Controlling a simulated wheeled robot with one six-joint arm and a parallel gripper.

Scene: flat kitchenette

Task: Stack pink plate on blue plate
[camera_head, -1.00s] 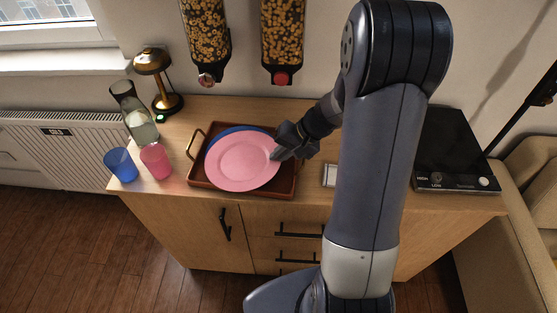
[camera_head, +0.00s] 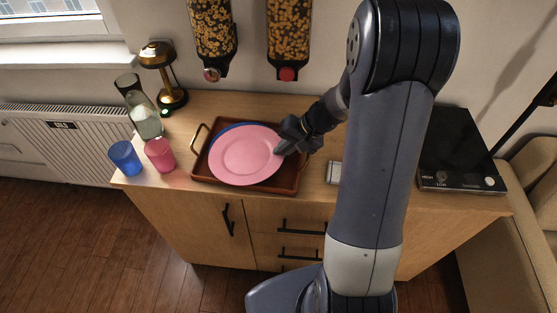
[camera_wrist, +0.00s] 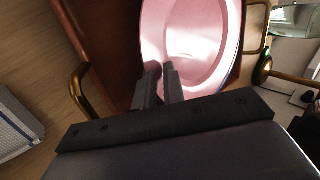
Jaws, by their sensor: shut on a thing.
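The pink plate (camera_head: 247,156) is over the brown tray and covers most of the blue plate. The blue plate (camera_head: 226,130) shows only as a thin rim along the upper left edge of the pink one. My gripper (camera_head: 284,147) is shut on the right edge of the pink plate. In the wrist view my gripper's fingers (camera_wrist: 160,80) pinch the rim of the pink plate (camera_wrist: 200,50). I cannot tell whether the pink plate rests on the blue plate or hangs just above it.
The brown tray (camera_head: 290,184) with brass handles stands on the wooden counter (camera_head: 320,188). A blue cup (camera_head: 125,158), a pink cup (camera_head: 160,154), a carafe (camera_head: 146,120) and a lamp (camera_head: 168,75) are to the left. A black hob (camera_head: 455,150) is at right. Two cereal dispensers (camera_head: 213,30) hang above.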

